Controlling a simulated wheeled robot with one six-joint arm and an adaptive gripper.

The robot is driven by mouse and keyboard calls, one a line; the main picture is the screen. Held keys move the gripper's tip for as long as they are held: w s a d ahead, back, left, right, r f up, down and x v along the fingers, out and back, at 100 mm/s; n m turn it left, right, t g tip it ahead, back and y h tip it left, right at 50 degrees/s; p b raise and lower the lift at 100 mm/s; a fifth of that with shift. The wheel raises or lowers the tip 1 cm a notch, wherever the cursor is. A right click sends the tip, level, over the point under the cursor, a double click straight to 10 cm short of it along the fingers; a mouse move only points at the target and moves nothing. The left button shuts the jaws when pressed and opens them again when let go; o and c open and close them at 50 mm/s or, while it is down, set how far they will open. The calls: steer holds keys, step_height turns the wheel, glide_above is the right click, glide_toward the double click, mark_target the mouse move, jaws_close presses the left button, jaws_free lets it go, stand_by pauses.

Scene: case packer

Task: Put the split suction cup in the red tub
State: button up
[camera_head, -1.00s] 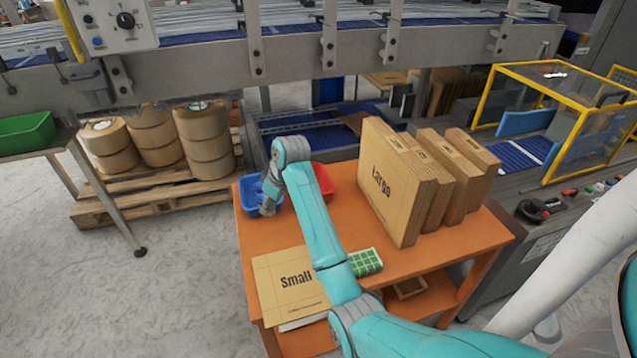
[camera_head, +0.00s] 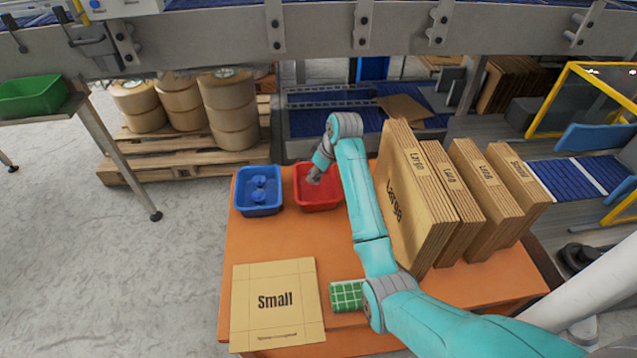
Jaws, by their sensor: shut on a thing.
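The red tub (camera_head: 312,203) stands at the back of the orange table, right of the blue tub (camera_head: 258,208). My gripper (camera_head: 314,182) is over the red tub, partly hidden by my wrist. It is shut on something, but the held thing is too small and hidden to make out. Blue suction cups (camera_head: 258,188) lie in the blue tub. I cannot tell from here whether any of them is split.
Upright stacks of flat cartons (camera_head: 420,200) stand right of my arm. A flat carton marked Small (camera_head: 277,325) and a green-and-white gridded item (camera_head: 347,296) lie at the table's front. The conveyor frame (camera_head: 300,40) crosses behind. Bare orange tabletop (camera_head: 275,240) lies in front of the tubs.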

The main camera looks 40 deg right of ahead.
mark_target(316, 183)
steer(key=shift+a+f, duration=0.1)
steer(key=shift+f, duration=2.15)
steer(key=o, duration=1)
steer(key=shift+f, duration=0.1)
steer(key=v, duration=1.2)
steer(key=shift+w, duration=0.1)
